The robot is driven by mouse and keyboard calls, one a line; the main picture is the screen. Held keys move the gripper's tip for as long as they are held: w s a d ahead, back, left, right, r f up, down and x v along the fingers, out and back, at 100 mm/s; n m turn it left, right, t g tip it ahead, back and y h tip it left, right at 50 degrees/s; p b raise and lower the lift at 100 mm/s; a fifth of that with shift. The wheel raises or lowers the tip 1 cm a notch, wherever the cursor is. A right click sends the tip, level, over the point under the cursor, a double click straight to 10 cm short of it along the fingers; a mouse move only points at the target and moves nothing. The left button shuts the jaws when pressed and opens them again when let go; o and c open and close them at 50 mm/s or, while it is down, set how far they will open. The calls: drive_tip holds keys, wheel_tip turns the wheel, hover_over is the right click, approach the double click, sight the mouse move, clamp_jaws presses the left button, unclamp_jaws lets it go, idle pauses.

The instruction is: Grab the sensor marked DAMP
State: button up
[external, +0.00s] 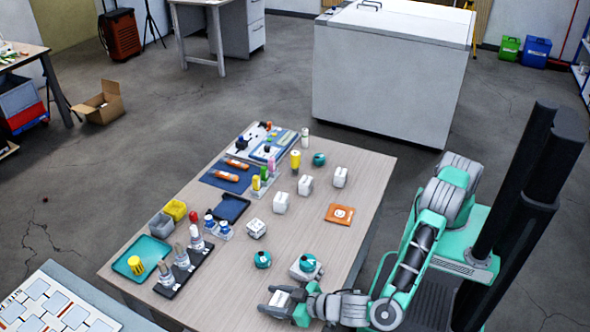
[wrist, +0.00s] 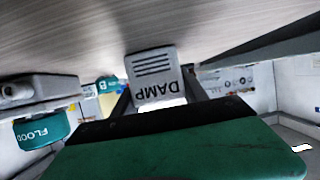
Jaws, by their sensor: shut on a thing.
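The sensor marked DAMP (wrist: 152,68) is a white block with dark slots and dark lettering, upside down in the wrist view. My gripper (wrist: 158,92) is shut on it, with one dark finger on each side. In the external view my gripper (external: 279,303) is low at the near edge of the table, around the white sensor (external: 283,297). I cannot tell whether the sensor touches the tabletop. A teal sensor marked FLOOD (wrist: 42,131) shows at the left of the wrist view, close to a white block (wrist: 40,90).
The wooden table (external: 345,185) holds several white sensors, one being this cube (external: 257,228). A teal round sensor (external: 262,260) and a teal-topped white unit (external: 307,266) stand close to my gripper. An orange card (external: 340,214) lies at right. A dark tray (external: 185,270) holds probes.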

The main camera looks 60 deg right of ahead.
drive_tip(key=c, duration=0.7)
drive_tip(key=shift+r, duration=0.15)
